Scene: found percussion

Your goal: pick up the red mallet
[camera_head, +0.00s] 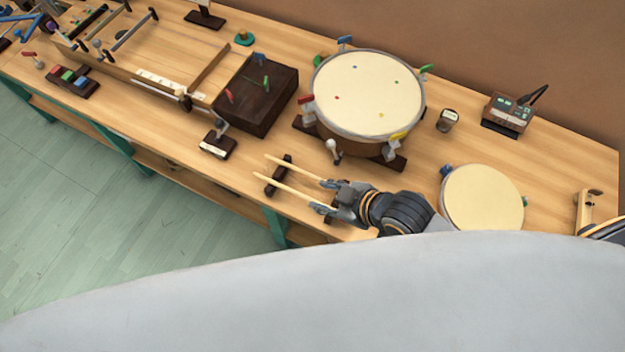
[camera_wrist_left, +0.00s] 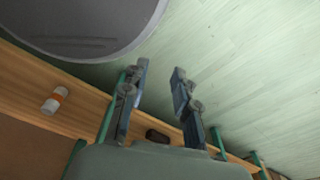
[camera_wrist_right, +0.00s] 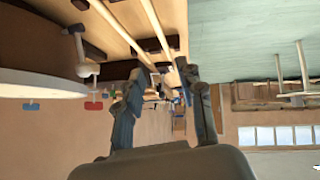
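No thing stands out clearly as a red mallet. In the head view, small red-tipped pieces show on the dark box (camera_head: 262,95), at the left rim of the large drum (camera_head: 368,92), and as a red-ended piece (camera_head: 28,54) at the far left; I cannot tell which is the mallet. My right gripper (camera_head: 325,196) is open beside two pale wooden sticks (camera_head: 290,190) resting on dark holders. It also shows open in the right wrist view (camera_wrist_right: 163,76), the sticks running past its fingertips. My left gripper (camera_wrist_left: 159,72) is open and empty above the floor in the left wrist view.
The wooden table (camera_head: 480,140) is crowded on the left. A smaller round drum pad (camera_head: 483,198), a small cup (camera_head: 447,120) and a dark device with buttons (camera_head: 508,113) stand on the right. The left wrist view shows a white cylinder with an orange band (camera_wrist_left: 54,100).

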